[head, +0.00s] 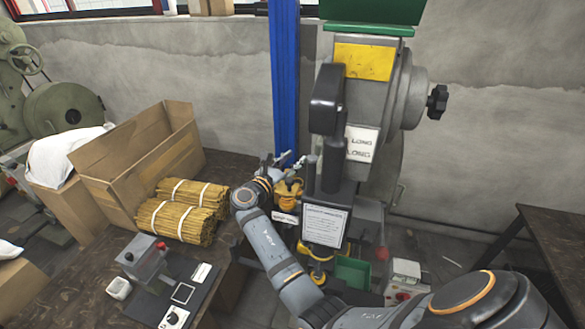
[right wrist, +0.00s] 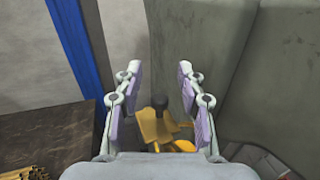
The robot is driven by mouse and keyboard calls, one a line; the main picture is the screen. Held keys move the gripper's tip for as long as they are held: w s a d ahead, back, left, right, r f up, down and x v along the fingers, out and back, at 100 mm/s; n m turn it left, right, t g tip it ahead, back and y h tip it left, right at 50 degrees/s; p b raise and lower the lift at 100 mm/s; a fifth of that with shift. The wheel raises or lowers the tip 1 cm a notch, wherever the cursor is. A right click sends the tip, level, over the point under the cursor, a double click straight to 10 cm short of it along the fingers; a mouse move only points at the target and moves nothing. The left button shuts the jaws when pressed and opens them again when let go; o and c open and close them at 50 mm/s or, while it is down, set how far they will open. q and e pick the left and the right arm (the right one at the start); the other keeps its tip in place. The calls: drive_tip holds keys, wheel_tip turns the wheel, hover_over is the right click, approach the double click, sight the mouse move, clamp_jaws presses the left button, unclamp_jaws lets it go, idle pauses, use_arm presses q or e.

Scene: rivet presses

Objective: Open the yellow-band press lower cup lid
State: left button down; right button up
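The press (head: 365,110) carries a yellow band (head: 363,62) near its top and labels reading LONG. A yellow-orange cup (head: 290,192) sits low beside the press column, partly hidden by my arm. In the right wrist view a yellow part with a dark knob on top (right wrist: 155,125) shows between and below the fingers; whether its lid is shut cannot be told. My right gripper (head: 284,160) is beside the press, near the cup. Its two fingers (right wrist: 159,72) are spread apart with nothing between the tips. My left gripper is not in view.
A blue post (head: 284,80) stands behind the gripper. On the table at left are straw-like bundles (head: 180,220), a cardboard box (head: 145,160) and a small control box (head: 145,258). A green bin (head: 353,271) is low by the press. A dark table (head: 560,235) stands at right.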

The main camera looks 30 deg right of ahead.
sight(292, 165)
wheel_tip(292, 165, up, 7)
drive_tip(key=shift+r, duration=0.1)
idle(0.6)
